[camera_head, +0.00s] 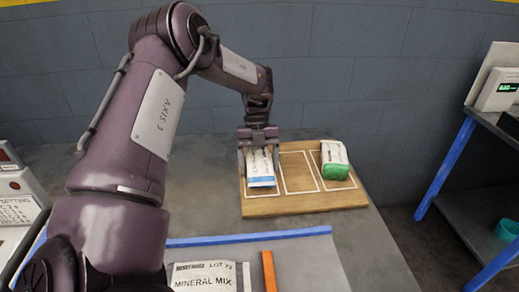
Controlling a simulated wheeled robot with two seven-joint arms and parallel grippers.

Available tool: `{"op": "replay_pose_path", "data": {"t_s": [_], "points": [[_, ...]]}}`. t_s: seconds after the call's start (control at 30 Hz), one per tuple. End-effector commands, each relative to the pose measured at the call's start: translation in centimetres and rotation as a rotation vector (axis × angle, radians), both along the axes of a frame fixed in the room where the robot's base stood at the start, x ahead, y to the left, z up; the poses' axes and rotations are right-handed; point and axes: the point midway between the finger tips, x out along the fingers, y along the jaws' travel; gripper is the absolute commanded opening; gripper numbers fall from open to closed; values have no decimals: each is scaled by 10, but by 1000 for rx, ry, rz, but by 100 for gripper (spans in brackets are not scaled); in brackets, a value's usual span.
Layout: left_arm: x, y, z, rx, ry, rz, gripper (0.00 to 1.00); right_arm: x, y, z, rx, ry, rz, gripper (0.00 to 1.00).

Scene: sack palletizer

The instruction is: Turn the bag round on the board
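A white bag with a blue end (261,179) lies in the left outlined space of the wooden board (290,207), its blue end toward me. My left gripper (258,158) reaches down over the bag's far part, one finger on each side. I cannot tell whether the fingers press on it or stand just clear. A second white bag with a green end (335,162) lies in the right outlined space. The middle outlined space is empty. My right gripper is not in view.
A flat white sack marked Mineral Mix (205,277) lies in front, beside an orange strip (269,272) and behind it a blue strip (248,237). A blue-legged stand (447,167) with a display is at right. A grey wall closes the back.

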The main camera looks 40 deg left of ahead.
Motion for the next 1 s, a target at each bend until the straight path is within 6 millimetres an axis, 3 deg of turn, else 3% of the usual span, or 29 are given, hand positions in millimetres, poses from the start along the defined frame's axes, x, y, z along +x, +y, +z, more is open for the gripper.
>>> {"op": "replay_pose_path", "data": {"t_s": [0.1, 0.37, 0.57, 0.73, 1.0], "points": [[0, 0, 0, 0, 0, 0, 89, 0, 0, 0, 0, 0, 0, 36], [0, 0, 0, 1, 2, 0, 89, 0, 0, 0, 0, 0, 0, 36], [6, 8, 22, 4, -2, 0, 89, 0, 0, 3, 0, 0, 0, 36], [12, 16, 54, 2, 1, 1, 89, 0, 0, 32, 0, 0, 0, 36], [18, 23, 71, 1, 1, 1, 89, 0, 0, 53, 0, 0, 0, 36]]}}
